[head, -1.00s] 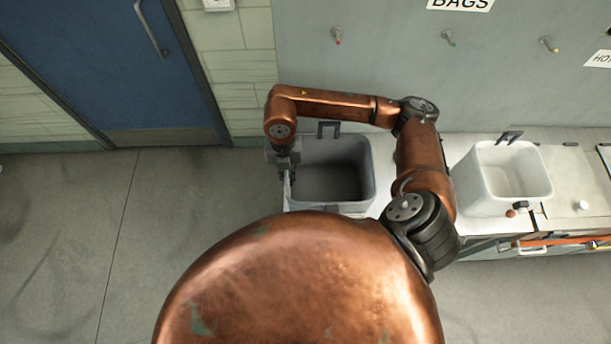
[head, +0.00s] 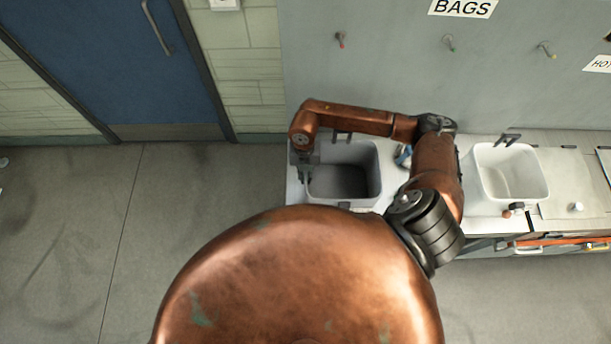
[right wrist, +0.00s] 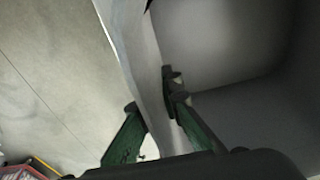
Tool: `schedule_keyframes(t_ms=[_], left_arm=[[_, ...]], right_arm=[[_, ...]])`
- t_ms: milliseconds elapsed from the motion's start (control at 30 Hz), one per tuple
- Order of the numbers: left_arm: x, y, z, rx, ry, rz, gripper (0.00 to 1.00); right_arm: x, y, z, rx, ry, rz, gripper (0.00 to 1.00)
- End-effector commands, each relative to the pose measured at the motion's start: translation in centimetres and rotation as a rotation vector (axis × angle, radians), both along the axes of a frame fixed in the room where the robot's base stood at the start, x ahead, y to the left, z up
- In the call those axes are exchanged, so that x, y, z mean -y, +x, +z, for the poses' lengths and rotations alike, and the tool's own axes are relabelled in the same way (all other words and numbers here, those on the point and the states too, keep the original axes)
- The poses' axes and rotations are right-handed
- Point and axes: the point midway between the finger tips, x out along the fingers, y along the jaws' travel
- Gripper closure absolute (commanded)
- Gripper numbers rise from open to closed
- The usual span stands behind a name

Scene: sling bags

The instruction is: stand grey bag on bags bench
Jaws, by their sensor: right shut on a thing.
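The grey bag (head: 352,187) is an open, box-shaped bag with dark loops at its back and front edges. It appears upright at the left end of the pale bench (head: 294,190). I cannot tell whether its base touches the bench. My right gripper (head: 305,172) is shut on the bag's left wall. The right wrist view shows this wall (right wrist: 145,70) between the two fingers (right wrist: 152,108), with the shaded inside of the bag to the right. My left gripper is not in view.
A white open bag (head: 512,177) stands further right on the bench. A sign reading BAGS (head: 463,8) is on the wall above several hooks. A blue item (head: 403,157) shows partly behind my arm. Small objects and an orange strip lie near the bench's right front.

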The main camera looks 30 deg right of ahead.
Motion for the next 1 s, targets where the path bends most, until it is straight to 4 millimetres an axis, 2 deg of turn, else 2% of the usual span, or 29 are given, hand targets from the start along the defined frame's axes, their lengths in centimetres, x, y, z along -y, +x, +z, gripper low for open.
schedule_keyframes(t_ms=[167, 200, 467, 767, 867, 1000], left_arm=[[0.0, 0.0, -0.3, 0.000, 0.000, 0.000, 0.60], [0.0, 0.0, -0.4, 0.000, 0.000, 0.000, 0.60], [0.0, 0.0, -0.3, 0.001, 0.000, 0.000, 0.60], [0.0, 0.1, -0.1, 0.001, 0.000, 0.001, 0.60], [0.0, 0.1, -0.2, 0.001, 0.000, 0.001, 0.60], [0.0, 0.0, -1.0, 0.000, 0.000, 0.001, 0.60]], right_arm=[[0.0, 0.0, -0.3, -0.001, -0.001, 0.000, 1.00], [0.0, 0.0, -0.4, 0.000, 0.000, 0.000, 0.94], [0.0, 0.0, -0.3, -0.001, -0.001, 0.000, 0.77], [0.0, 0.0, 0.0, -0.001, -0.001, 0.000, 0.77], [0.1, 0.2, 0.7, 0.002, -0.001, 0.001, 0.77], [0.2, 0.5, 3.0, 0.005, -0.002, 0.002, 0.77]])
